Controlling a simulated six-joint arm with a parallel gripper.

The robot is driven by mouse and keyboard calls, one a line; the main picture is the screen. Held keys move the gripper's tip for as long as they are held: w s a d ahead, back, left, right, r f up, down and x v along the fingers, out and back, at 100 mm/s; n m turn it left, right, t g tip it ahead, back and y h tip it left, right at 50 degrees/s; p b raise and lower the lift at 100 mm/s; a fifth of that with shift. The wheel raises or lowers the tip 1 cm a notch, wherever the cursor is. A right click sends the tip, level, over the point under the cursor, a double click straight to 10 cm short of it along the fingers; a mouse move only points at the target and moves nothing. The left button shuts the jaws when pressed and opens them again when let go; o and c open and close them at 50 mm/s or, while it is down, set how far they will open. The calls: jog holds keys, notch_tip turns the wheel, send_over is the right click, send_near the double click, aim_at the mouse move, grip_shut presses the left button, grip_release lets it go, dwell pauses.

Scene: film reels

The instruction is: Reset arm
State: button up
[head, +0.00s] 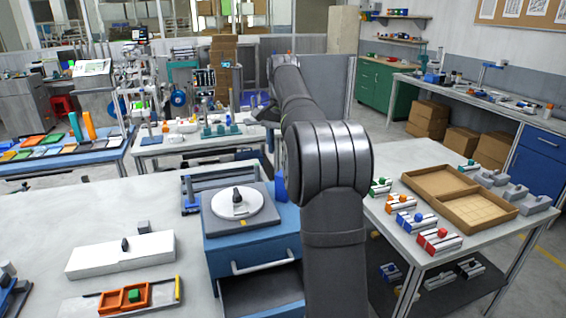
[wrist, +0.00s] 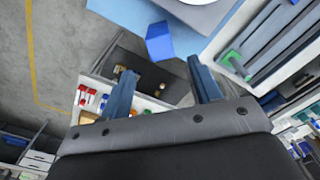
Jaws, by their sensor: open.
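My gripper (wrist: 160,66) shows in the wrist view with its two blue fingers spread apart and nothing between them. A blue block-like thing (wrist: 160,42) lies beyond the gap, apart from the fingers. In the head view my dark arm rises through the middle and reaches away toward the back; the gripper end is not clear there. A white disc with a dark knob (head: 238,202) sits on a grey plate (head: 262,221) on top of a blue cabinet (head: 234,249), left of my arm.
A white block (head: 120,258) and an orange tray (head: 108,303) with a green piece lie on the left table. The right table holds an open brown box (head: 437,181) and several small coloured fixtures. The cabinet's lower drawer (head: 262,292) is open. Cardboard boxes (head: 428,119) stand on the floor behind.

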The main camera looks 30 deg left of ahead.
jog(key=shift+r, duration=0.55)
notch_tip(320, 180, down, 12)
jog(key=shift+f, duration=0.1)
notch_tip(320, 180, up, 2)
jog(key=shift+r, duration=0.85)
